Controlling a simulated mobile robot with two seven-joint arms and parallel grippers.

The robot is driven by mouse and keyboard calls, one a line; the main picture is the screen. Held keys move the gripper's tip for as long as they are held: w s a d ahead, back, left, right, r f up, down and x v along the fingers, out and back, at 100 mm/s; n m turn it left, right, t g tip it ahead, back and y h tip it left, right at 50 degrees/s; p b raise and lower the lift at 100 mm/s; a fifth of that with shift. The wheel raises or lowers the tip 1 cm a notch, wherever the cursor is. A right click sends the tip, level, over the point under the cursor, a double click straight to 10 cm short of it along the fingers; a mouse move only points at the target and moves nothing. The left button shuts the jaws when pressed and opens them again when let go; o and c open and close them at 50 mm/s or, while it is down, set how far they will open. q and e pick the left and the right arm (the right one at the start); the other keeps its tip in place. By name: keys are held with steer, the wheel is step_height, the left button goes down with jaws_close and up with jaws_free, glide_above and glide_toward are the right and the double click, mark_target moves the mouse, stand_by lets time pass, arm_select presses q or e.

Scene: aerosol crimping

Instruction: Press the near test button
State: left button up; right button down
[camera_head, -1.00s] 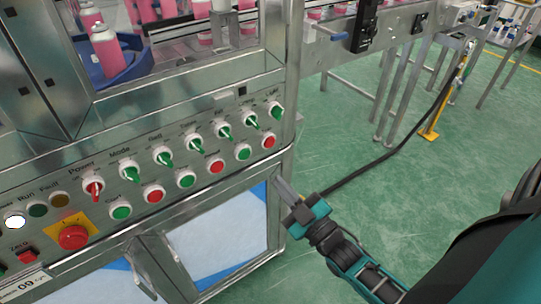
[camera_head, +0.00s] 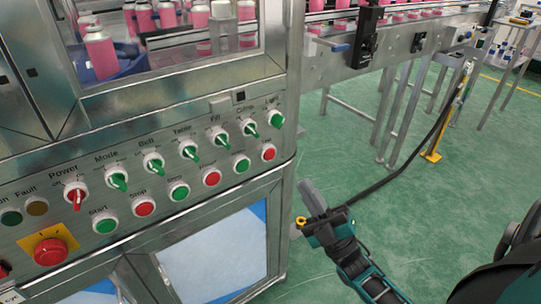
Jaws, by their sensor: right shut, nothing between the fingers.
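The control panel (camera_head: 130,198) on the steel machine has a lower row of round push buttons: green Start (camera_head: 105,222), red Stop (camera_head: 144,206), then a green (camera_head: 179,191), a red (camera_head: 211,177), a green (camera_head: 241,164) and a red one (camera_head: 268,152) at the right end. Their labels are too small to read, so I cannot tell which is the near test button. My right gripper (camera_head: 312,197) is shut and empty, its fingers pointing up, right of the panel's corner and apart from the buttons. My left gripper is not in view.
Above the buttons is a row of rotary switches, with red Power (camera_head: 76,195) at left. A red emergency button (camera_head: 50,251) sits on a yellow plate. Pink cans (camera_head: 101,55) stand inside the machine. A black cable (camera_head: 410,155) runs behind my gripper.

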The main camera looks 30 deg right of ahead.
mark_target(269, 154)
steer(key=w+b, duration=0.3)
steer(key=w, duration=0.5)
steer(key=shift+w+a, duration=0.2)
steer(key=shift+w, duration=0.15)
steer(key=shift+w, duration=0.1)
stand_by(1.7)
steer(key=shift+w+b, duration=0.35)
steer(key=shift+b, duration=0.05)
steer(key=shift+w, duration=0.35)
stand_by(0.5)
steer(key=shift+s, duration=0.8)
